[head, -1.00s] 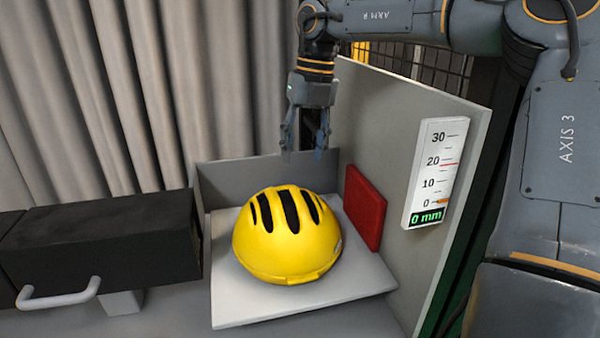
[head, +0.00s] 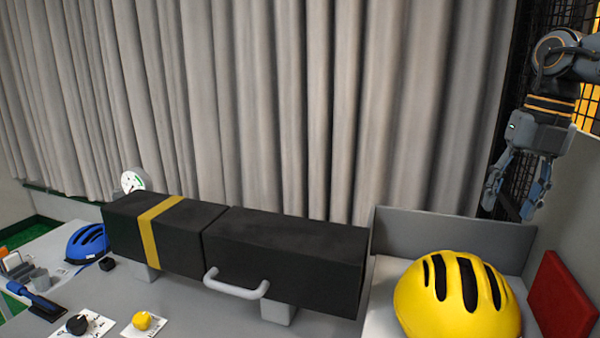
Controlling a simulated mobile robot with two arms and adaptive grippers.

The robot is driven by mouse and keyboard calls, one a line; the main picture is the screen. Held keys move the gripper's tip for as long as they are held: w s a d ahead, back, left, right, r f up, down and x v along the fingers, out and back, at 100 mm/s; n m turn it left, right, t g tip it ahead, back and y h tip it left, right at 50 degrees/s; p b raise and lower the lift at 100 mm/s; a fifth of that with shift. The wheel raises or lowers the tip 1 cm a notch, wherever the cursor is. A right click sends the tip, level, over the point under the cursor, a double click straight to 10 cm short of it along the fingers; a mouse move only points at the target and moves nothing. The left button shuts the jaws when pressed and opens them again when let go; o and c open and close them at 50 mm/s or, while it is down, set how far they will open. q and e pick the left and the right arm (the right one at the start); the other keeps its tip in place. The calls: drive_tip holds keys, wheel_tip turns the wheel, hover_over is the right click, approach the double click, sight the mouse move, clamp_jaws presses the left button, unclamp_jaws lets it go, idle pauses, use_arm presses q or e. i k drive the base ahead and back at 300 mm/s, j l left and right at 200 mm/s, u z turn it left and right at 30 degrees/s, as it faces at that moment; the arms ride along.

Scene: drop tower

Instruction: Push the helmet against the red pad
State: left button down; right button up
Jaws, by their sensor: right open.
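The yellow helmet (head: 457,296) with black vents sits on the light grey plate (head: 378,300) at the lower right; its lower edge is cut off by the picture. The red pad (head: 561,298) is on the side wall to the right of the helmet, with a narrow gap showing between them. My right gripper (head: 508,205) hangs pointing down above and behind the helmet, near the low back wall. Its fingers are apart and empty, and it does not touch the helmet. My left gripper is not in view.
A long black box (head: 287,256) with a grey handle (head: 236,286) and a yellow band (head: 157,224) lies left of the plate. A blue helmet (head: 87,243), a round dial (head: 132,181), a black knob (head: 77,324) and a yellow knob (head: 142,320) are farther left. A grey curtain hangs behind.

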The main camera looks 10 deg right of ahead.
sight(449, 294)
drive_tip(key=k+j, duration=1.1)
drive_tip(key=k, duration=0.2)
